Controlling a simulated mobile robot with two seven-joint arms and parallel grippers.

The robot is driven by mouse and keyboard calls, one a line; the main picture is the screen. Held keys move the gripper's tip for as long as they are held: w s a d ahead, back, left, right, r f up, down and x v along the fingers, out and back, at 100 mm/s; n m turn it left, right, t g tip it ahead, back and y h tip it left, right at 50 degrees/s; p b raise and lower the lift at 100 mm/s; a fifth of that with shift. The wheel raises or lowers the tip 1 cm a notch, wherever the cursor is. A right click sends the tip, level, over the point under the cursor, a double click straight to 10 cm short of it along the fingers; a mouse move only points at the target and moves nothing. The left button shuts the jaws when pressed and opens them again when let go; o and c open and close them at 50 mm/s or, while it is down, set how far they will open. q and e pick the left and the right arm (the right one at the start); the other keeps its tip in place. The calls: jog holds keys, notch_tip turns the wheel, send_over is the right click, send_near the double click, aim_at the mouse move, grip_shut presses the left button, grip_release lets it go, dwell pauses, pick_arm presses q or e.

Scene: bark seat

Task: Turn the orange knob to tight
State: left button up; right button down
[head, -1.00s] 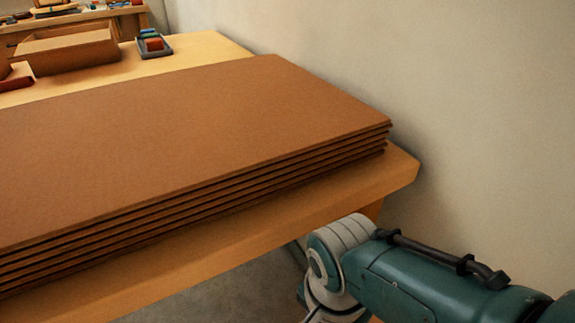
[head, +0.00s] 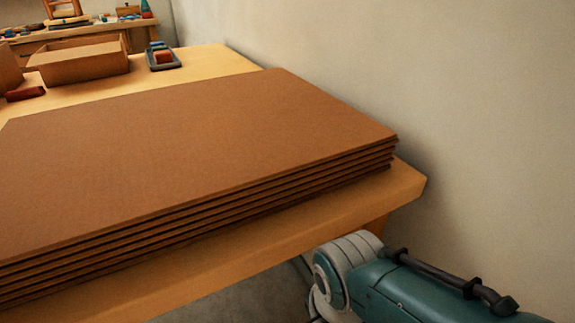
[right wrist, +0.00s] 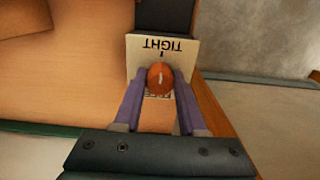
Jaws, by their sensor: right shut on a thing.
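The orange knob (right wrist: 157,86) is in the right wrist view, in front of a pale label plate (right wrist: 137,48). The word TIGHT appears upside down on the plate, with a small dark tick between it and the knob. A second word on the near side is mostly hidden. The knob has a short pale mark that runs nearly upright in the picture; I cannot tell which end is the pointer. My right gripper (right wrist: 160,79) is shut on the knob, one purple finger on each side. The knob and the right gripper do not show in the head view. My left gripper is out of view.
A stack of several brown boards (head: 215,140) covers much of the wooden table (head: 405,185). An open cardboard box (head: 85,65) and a grey tray (head: 163,58) stand behind it. A bare wall (head: 470,110) runs along the right.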

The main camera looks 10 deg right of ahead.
jog(key=shift+c, duration=2.3)
grip_release()
notch_tip(320, 180, up, 9)
jog(key=p, duration=0.7)
jog(key=shift+r+p, duration=0.5)
jog(key=shift+p, duration=0.05)
